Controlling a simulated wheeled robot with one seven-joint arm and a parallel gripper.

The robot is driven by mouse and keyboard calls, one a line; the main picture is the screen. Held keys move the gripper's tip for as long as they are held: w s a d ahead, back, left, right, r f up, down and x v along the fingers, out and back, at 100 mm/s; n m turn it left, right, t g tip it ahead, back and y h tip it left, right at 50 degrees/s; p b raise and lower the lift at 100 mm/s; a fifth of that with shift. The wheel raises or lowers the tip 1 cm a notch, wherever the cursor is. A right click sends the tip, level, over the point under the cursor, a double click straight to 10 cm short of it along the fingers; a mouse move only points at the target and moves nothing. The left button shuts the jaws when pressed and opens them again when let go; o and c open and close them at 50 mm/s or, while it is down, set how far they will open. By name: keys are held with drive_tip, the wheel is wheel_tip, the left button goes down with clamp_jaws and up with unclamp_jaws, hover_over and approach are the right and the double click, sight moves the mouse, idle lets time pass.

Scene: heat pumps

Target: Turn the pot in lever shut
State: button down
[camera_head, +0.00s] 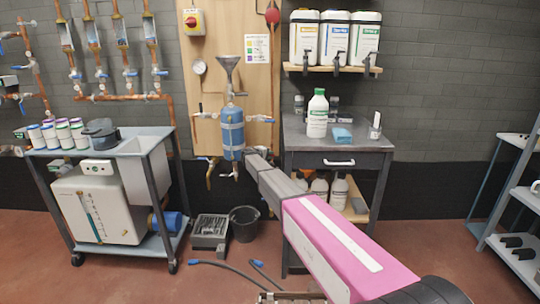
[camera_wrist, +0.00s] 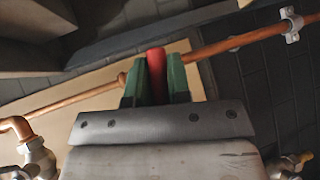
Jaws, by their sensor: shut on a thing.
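The blue pot (camera_head: 231,128) with a grey funnel (camera_head: 228,65) above it is mounted on the wooden board, with pipes and valves around it. My gripper (camera_wrist: 156,80) has its green fingers shut on a red lever (camera_wrist: 156,66), which stands between the fingertips. The fingers hide the lever's lower part and its valve. In the head view my arm reaches from the lower right to just right of the pot's lower part, and my gripper's fingertips cannot be made out there. I cannot tell the lever's exact angle.
A copper pipe (camera_wrist: 240,42) crosses behind my gripper in the wrist view, with a valve fitting (camera_wrist: 38,155) at lower left. A dark bench (camera_head: 335,140) with bottles stands right of the pot. A trolley (camera_head: 100,148) stands left. A black bucket (camera_head: 244,222) sits on the floor below.

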drive_tip(key=a+f+m+g+y, duration=0.1)
drive_tip(key=a+f+m+y, duration=0.3)
drive_tip(key=y, duration=0.8)
drive_tip(key=shift+a+f+m+g, duration=0.4)
drive_tip(key=shift+a+m, duration=0.55)
drive_tip(key=shift+m, duration=0.55)
drive_tip(key=c, duration=1.1)
unclamp_jaws()
drive_tip(key=shift+a, duration=0.1)
drive_tip(key=shift+s, duration=0.1)
drive_tip(key=v, duration=1)
drive_tip(key=shift+s+r, duration=0.25)
